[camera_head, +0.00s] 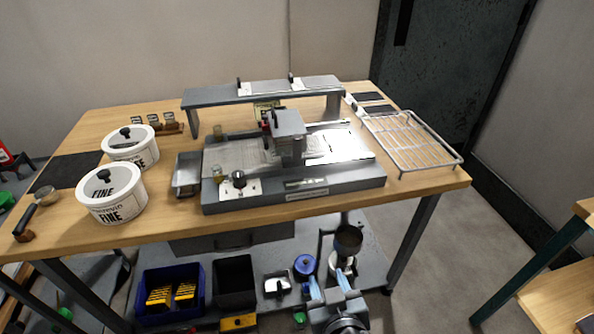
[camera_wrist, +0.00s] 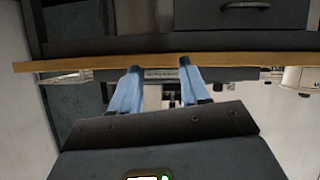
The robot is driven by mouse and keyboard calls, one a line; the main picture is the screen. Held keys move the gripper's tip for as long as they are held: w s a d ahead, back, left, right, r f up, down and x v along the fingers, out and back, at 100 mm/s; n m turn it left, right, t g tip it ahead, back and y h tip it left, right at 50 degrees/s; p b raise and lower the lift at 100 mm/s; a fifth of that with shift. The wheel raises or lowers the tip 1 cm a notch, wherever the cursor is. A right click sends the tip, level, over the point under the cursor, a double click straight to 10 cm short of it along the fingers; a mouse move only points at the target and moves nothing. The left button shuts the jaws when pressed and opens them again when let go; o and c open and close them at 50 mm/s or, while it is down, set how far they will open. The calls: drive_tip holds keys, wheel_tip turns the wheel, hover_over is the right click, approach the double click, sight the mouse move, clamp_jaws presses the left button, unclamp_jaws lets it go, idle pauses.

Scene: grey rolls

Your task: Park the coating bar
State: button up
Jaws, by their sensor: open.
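A grey coating machine (camera_head: 295,195) sits in the middle of the wooden table. A dark grey block-like carriage (camera_head: 290,125) stands across its flat bed, between a grey sheet on the left and a white sheet (camera_head: 336,145) on the right. I cannot tell for certain which part is the coating bar. My gripper (camera_head: 328,282) is open and empty, in front of the table and below its top. In the wrist view, its two blue fingers (camera_wrist: 159,72) are apart with nothing between them, and the table edge (camera_wrist: 230,60) crosses behind.
A grey raised shelf (camera_head: 262,92) stands behind the machine. A wire rack (camera_head: 412,140) lies at right, and two white tubs (camera_head: 112,195) marked FINE stand at left. Under the table are a drawer (camera_head: 232,238), a blue bin (camera_head: 170,290) and a black bin (camera_head: 234,280).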

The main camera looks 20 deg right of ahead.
drive_tip(key=w+r+m+h+b, duration=0.1)
drive_tip(key=w+r+h, duration=0.1)
drive_tip(key=w, duration=0.6)
drive_tip(key=m+h+b, duration=0.3)
drive_tip(key=m+h, duration=0.3)
drive_tip(key=h, duration=0.1)
approach(295, 148)
drive_tip(key=x, duration=0.4)
drive_tip(key=shift+t, duration=0.4)
drive_tip(key=p+x, duration=0.1)
drive_tip(key=x, duration=0.6)
drive_tip(key=shift+d+f+p, duration=0.15)
drive_tip(key=shift+p, duration=0.25)
drive_tip(key=shift+c, duration=0.2)
clamp_jaws()
